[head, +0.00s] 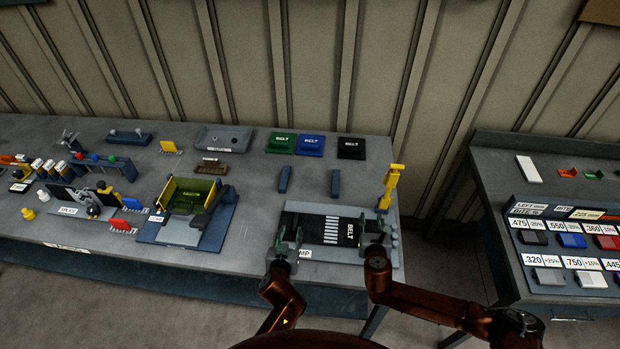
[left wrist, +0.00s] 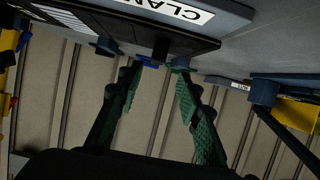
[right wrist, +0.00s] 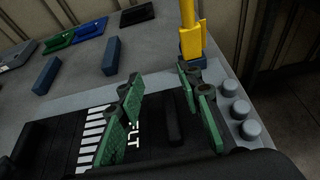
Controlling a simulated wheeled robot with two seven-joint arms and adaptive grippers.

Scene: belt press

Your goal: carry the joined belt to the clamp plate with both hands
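The black belt (head: 312,228), with white stripes and white lettering, lies flat over the grey clamp plate (head: 300,208), which has a CLAMP label at its front. My left gripper (head: 286,240) is at the belt's left end. In the left wrist view its green-padded fingers (left wrist: 156,70) stand apart, near the edge of the belt (left wrist: 120,24); nothing is clearly held. My right gripper (head: 374,235) is over the belt's right end. In the right wrist view its fingers (right wrist: 155,90) are spread, with a raised black bar (right wrist: 173,120) between them, not visibly gripped.
A yellow upright tool (head: 390,187) stands behind the plate's right end, near several round grey knobs (right wrist: 240,109). Two blue-grey blocks (head: 284,179) lie behind the plate. A yellow-and-blue press (head: 190,207) stands to the left. A second table (head: 500,230) is at right, across a gap.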

